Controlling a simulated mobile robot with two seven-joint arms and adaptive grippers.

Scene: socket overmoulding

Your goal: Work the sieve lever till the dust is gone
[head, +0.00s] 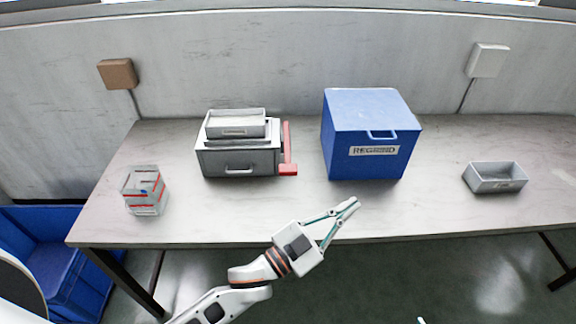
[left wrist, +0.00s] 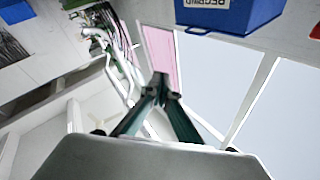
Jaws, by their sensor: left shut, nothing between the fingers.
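The sieve box (head: 238,160) is a grey unit on the table, left of centre, with a light tray (head: 237,124) on top and a handle on its front. Its red lever (head: 287,150) stands upright at its right side, with a red foot at the bottom. I cannot make out dust at this size. My left gripper (head: 354,203) is shut and empty at the table's front edge, in front of the blue box and apart from the lever. Its fingertips also show together in the left wrist view (left wrist: 166,88).
A blue box (head: 365,150) labelled REGRIND stands right of the sieve; it also shows in the left wrist view (left wrist: 230,14). A small grey bin (head: 496,184) is at the right. A clear container with red bands (head: 146,196) is at the left. The front middle of the table is clear.

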